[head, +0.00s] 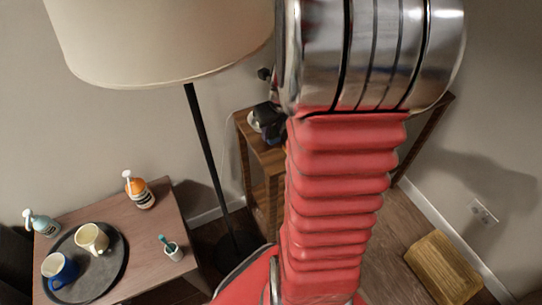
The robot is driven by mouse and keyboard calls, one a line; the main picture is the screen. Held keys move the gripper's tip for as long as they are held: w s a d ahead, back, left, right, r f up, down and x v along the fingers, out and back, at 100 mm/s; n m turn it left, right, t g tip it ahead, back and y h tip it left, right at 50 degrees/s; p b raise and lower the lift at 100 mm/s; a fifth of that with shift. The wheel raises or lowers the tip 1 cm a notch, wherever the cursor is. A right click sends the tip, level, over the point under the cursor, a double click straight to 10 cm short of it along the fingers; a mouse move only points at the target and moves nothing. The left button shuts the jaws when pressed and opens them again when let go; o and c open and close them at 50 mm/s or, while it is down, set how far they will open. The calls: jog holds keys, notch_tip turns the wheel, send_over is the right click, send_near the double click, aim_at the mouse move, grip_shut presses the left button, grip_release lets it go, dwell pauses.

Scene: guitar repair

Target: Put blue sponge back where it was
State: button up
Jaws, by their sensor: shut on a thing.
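I cannot make out the blue sponge in the head view. My red ribbed arm with its chrome joint fills the middle and hides much of what is behind it. My gripper does not show clearly. A small cluster of dark, bluish and pale shapes (266,124) shows at the arm's left edge, above the wooden stand (259,150). It is too small and too covered to tell what it is.
A brown side table (157,222) at lower left bears a dark round tray (110,263) with a cream mug (92,238) and a blue mug (60,270). An orange pump bottle (140,192), a teal pump bottle (42,224) and a small cup (173,251) stand nearby. A floor lamp (205,130) rises behind. A wooden box (443,268) lies right.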

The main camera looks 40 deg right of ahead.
notch_tip(320, 180, down, 6)
jog(key=shift+r, duration=0.1)
dwell(0.4)
jog(key=shift+f, duration=1.9)
jog(key=o, duration=1)
jog(key=shift+f, duration=0.1)
jog(key=shift+v, duration=6.1)
